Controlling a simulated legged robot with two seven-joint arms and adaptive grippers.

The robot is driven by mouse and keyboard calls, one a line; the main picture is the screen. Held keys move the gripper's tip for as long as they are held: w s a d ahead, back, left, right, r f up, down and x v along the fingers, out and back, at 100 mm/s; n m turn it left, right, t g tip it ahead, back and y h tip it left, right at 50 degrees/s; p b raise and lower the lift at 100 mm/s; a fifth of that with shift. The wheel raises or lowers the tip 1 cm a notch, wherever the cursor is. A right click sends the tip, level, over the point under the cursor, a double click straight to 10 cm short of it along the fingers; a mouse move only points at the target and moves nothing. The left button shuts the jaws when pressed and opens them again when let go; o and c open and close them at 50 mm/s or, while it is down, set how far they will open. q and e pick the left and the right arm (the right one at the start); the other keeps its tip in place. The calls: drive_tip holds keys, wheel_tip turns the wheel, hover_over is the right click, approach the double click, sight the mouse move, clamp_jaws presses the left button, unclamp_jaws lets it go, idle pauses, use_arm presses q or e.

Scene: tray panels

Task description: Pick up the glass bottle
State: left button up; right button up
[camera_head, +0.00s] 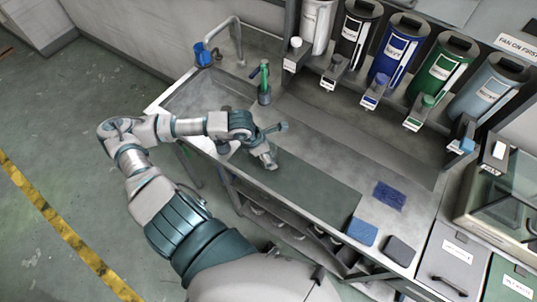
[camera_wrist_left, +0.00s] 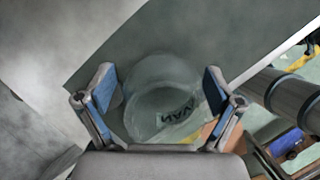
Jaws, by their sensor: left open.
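A clear, rounded glass item, which looks like the glass bottle (camera_wrist_left: 158,84), shows between my left gripper's fingers in the left wrist view. Dark lettering is on its lower right side. I cannot tell whether the fingers touch it. My left gripper (camera_head: 275,143) is open above the dark green mat on the counter; its blue-padded fingers show in the left wrist view (camera_wrist_left: 158,76). In the head view I cannot make out the glass bottle clearly near the gripper. My right gripper is not in view.
A green upright item (camera_head: 264,84) stands behind the gripper near the tap (camera_head: 236,40). Several coloured dispensers (camera_head: 398,52) line the wall. Blue pads (camera_head: 362,231) and a dark pad (camera_head: 398,250) lie at the counter's right. The mat (camera_head: 315,185) right of the gripper is clear.

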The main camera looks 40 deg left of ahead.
use_arm(q)
drive_tip(key=shift+a+f, duration=0.1)
drive_tip(key=shift+d, duration=0.2)
drive_tip(key=c, duration=1.4)
